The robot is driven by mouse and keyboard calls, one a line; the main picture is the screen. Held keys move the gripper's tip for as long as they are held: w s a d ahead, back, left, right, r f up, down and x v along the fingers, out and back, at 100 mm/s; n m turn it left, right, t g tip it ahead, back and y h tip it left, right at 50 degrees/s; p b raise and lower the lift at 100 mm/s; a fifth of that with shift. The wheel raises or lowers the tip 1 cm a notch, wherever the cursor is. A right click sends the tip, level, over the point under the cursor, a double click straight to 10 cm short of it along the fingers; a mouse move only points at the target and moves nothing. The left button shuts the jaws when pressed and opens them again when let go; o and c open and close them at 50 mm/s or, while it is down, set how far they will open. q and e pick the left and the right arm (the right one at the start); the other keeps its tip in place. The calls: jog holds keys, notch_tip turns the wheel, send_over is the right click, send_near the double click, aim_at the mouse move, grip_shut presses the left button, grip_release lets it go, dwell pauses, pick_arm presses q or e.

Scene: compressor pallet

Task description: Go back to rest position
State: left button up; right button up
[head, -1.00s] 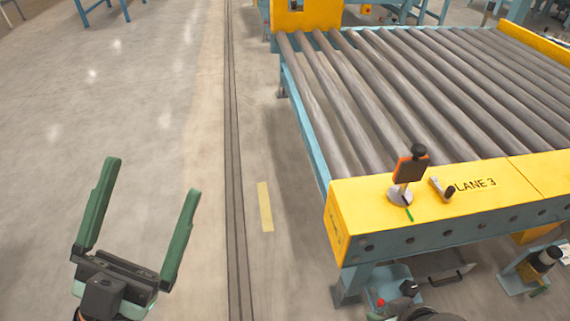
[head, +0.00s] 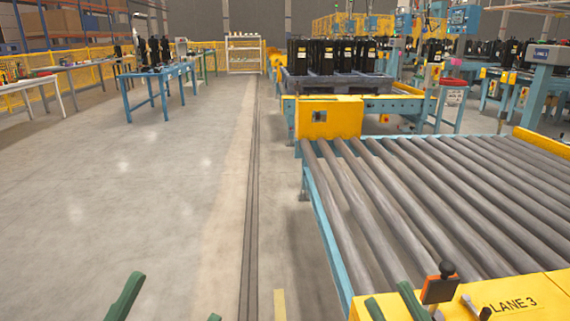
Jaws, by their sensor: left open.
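My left gripper (head: 168,307) shows only its green fingertips at the bottom edge of the head view, left of the floor rail. The fingertips are wide apart with bare floor between them, so it is open and empty. My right gripper (head: 393,305) shows two green fingertips at the bottom edge, in front of the yellow end of the roller conveyor. They are apart, with nothing seen between them. The rest of both grippers is cut off by the frame. Whether the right fingertips touch the conveyor end, I cannot tell.
The roller conveyor (head: 400,205) marked LANE 3 fills the right. An orange-and-black handle (head: 438,289) stands on its yellow end. Black compressors (head: 325,57) stand on a pallet farther back. Blue tables (head: 158,73) are at the back left. The floor (head: 130,200) at left is clear.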

pick_arm(q)
jog(key=w+a+f+n+g+y+p, duration=0.4)
jog(key=w+n+y+p, duration=0.45)
jog(key=p, duration=1.05)
pick_arm(e)
jog(key=w+d+f+m+g+h, duration=0.25)
jog(key=w+m+g+h, duration=0.2)
jog(key=h, duration=0.25)
pick_arm(q)
jog(key=s+f+n+g+y+p, duration=0.1)
jog(key=s+f+g+y+p, duration=0.3)
jog(key=s+f+g+p, duration=0.4)
jog(key=s+f+p, duration=0.1)
jog(key=s+p, duration=0.1)
jog(key=p, duration=0.4)
jog(key=shift+s+a+f+g, duration=0.3)
jog(key=shift+s+a+f, duration=0.05)
jog(key=shift+s+f, duration=0.05)
pick_arm(e)
jog(key=s+d+f+m+g+h, duration=0.1)
jog(key=s+f+m+g+h, duration=0.1)
jog(key=s+f+g, duration=0.6)
jog(key=shift+s+d+f+m+h, duration=0.4)
jog(key=shift+s+f+m, duration=0.1)
jog(key=shift+s+m, duration=0.15)
pick_arm(q)
jog(key=shift+y, duration=0.25)
